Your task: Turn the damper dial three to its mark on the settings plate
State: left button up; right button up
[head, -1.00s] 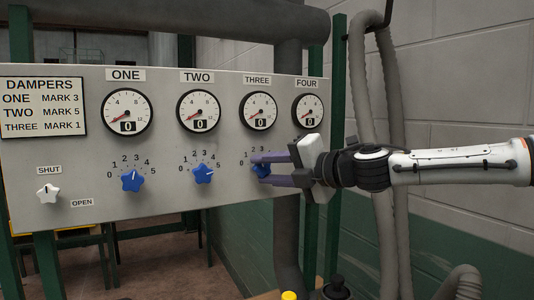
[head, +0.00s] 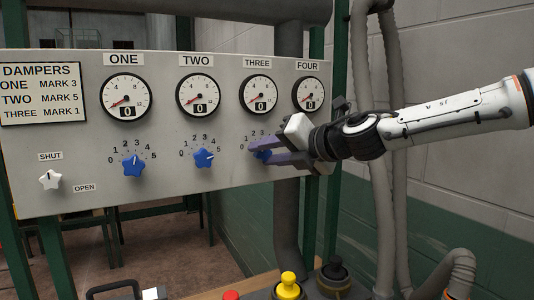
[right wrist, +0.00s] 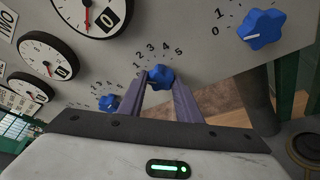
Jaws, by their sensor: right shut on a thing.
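The settings plate (head: 42,94) at the left of the panel reads ONE mark 3, TWO mark 5, THREE mark 1. Damper dial three (head: 263,154) is a blue star-shaped knob below the gauge labelled THREE, partly hidden by my fingers. My right gripper (head: 268,149) is shut on it, with a purple finger on either side. In the right wrist view the dial (right wrist: 159,75) sits between the fingertips, its scale 1 to 5 showing above it; I cannot make out where its pointer stands. My left gripper is not in view.
Dial four (right wrist: 263,30) shows close by in the right wrist view. A white knob (head: 50,180) sits between SHUT and OPEN. Grey hoses (head: 385,150) hang right of the panel; a yellow button (head: 288,285) is below.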

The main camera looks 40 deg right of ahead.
jog(key=o, duration=1)
jog(key=shift+o, duration=0.2)
jog(key=shift+s, duration=0.1)
jog(key=v, duration=1)
